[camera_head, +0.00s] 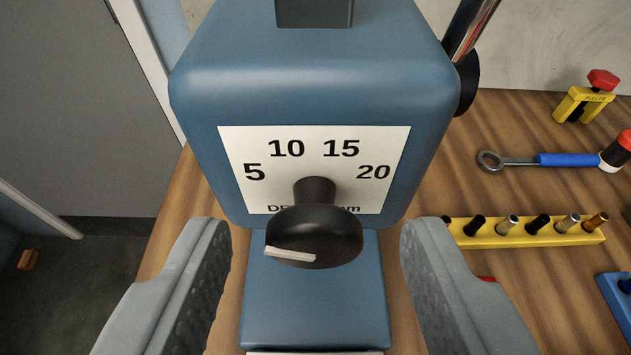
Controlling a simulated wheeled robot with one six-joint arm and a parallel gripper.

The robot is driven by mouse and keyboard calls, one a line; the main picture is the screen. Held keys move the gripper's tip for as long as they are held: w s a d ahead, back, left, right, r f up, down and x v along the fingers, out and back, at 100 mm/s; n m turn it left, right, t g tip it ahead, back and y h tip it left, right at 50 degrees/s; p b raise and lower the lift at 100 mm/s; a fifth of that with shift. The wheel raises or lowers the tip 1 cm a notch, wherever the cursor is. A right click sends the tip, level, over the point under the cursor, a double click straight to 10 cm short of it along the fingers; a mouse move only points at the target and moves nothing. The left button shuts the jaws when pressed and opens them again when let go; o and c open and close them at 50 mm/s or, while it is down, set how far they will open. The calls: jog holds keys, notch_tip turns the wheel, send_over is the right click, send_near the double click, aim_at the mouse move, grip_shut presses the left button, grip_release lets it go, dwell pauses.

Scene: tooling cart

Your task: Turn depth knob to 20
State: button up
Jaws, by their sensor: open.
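The black depth knob (315,235) sticks out of the front of a blue machine head (310,85). Its white pointer line (290,253) runs from the knob's middle to its left edge, pointing left and slightly up. Behind it is a white dial plate (232,148) with the marks 5, 10, 15 and 20; the 20 (373,172) is at the right. The lower lettering is partly hidden by the knob. My gripper (315,240) is open, one grey finger on each side of the knob, with a gap on both sides and no contact visible.
A wooden top (500,190) carries a yellow holder (530,233) with several bits, a blue-handled wrench (550,160) and a yellow puller with a red knob (585,98) at the right. A shiny lever (468,30) rises at the machine's upper right. Floor shows at left.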

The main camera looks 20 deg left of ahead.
jog(key=shift+w+a+f, duration=0.2)
jog(key=shift+w, duration=0.3)
jog(key=c, duration=1)
jog(key=shift+o, duration=0.2)
